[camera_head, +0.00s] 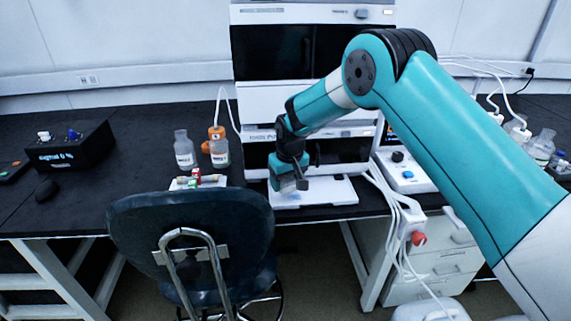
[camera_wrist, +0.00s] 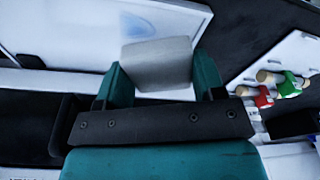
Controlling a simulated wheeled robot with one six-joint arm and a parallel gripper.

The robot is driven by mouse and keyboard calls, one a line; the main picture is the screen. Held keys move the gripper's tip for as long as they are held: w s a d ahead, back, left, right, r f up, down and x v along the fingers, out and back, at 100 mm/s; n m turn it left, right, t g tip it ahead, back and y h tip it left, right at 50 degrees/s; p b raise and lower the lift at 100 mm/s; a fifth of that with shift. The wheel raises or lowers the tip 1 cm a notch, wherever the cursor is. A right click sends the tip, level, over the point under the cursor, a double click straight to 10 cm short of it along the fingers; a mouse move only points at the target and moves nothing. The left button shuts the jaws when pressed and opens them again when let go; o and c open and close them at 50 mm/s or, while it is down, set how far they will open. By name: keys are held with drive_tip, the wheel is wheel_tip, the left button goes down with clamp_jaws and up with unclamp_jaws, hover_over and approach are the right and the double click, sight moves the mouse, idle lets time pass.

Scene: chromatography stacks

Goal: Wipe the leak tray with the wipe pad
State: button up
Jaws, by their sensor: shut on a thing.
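The leak tray (camera_head: 325,192) is a flat white tray on the black bench, in front of the white instrument stack. In the wrist view its pale surface and rim (camera_wrist: 185,20) fill the upper left. My gripper (camera_head: 290,180) is over the left part of the tray. In the wrist view its two teal fingers (camera_wrist: 160,88) are shut on the wipe pad (camera_wrist: 158,62), a light grey block. The pad is over the tray's edge area; I cannot tell whether it touches the surface.
A small white tray (camera_head: 222,182) with red- and green-capped vials stands left of the leak tray. Bottles (camera_head: 184,150) stand behind it. A dark chair (camera_head: 190,235) is in front of the bench. A white power strip with cables (camera_head: 410,212) is at right.

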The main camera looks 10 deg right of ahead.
drive_tip(key=shift+r+p, duration=1.1)
drive_tip(key=shift+r, duration=0.95)
